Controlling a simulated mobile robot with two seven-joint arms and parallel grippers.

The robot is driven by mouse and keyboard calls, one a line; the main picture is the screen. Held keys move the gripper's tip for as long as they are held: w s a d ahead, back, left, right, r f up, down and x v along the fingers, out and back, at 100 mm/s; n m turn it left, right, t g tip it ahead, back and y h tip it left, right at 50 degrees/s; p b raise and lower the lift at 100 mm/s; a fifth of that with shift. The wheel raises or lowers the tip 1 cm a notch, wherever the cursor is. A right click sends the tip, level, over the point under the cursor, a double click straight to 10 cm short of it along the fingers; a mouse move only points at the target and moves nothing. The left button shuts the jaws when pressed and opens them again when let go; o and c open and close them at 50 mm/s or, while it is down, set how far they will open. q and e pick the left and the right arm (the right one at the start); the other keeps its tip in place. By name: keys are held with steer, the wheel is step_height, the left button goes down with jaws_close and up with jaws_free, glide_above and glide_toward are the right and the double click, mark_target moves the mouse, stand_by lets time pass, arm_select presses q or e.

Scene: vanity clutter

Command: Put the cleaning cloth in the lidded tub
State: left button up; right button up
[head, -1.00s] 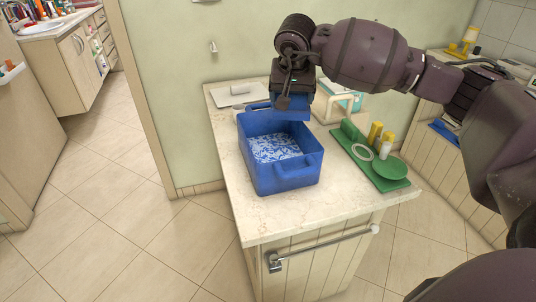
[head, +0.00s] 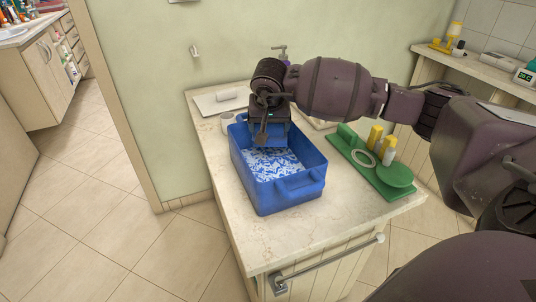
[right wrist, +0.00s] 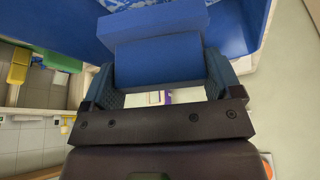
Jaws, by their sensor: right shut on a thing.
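The open blue tub (head: 311,158) stands on the countertop, with a blue-and-white patterned layer on its floor. A pale flat panel with a handle (head: 220,103), which looks like its lid, lies behind it to the left. My right gripper (head: 268,131) is over the back end of the tub, pointing down, at about rim height. My left gripper is out of view.
A green tray (head: 351,170) with yellow bottles (head: 375,137), a green dish (head: 394,173) and a white ring stands right of the tub. A small pale cylinder (head: 227,122) is close to its back left. The front counter (head: 270,239) is clear.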

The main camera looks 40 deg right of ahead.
mark_target(269, 136)
step_height(269, 136, down, 6)
steer(key=shift+r, duration=0.1)
step_height(269, 136, down, 4)
steer(key=shift+f+b, duration=0.25)
steer(key=shift+b, duration=0.3)
